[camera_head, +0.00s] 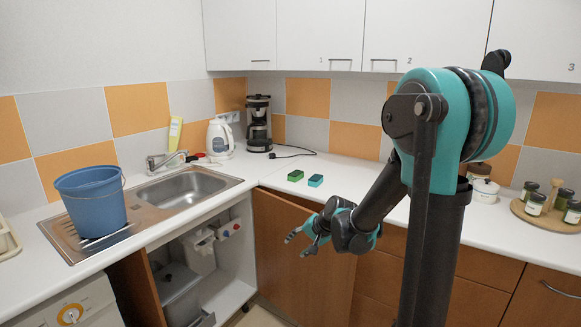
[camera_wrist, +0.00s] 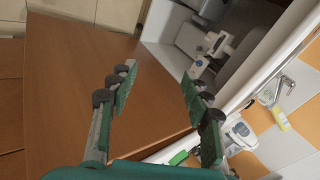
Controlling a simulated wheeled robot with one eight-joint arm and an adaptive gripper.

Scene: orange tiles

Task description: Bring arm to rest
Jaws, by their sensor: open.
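My teal and black arm stands at the right of the head view, bent at a high elbow, with its forearm reaching down and left. My gripper (camera_head: 297,245) is open and empty in front of the corner cabinet door, a little below the worktop. In the wrist view my gripper (camera_wrist: 157,88) shows its two fingers spread well apart, with nothing between them. Behind them is the brown cabinet door (camera_wrist: 75,75), which stands open in the head view (camera_head: 300,262).
The white worktop (camera_head: 350,170) holds a green block (camera_head: 295,176) and a teal block (camera_head: 315,181). A blue bucket (camera_head: 92,205) stands by the sink (camera_head: 185,187). The cupboard under the sink is open, with a grey bin (camera_head: 180,290). A jar tray (camera_head: 545,218) is at right.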

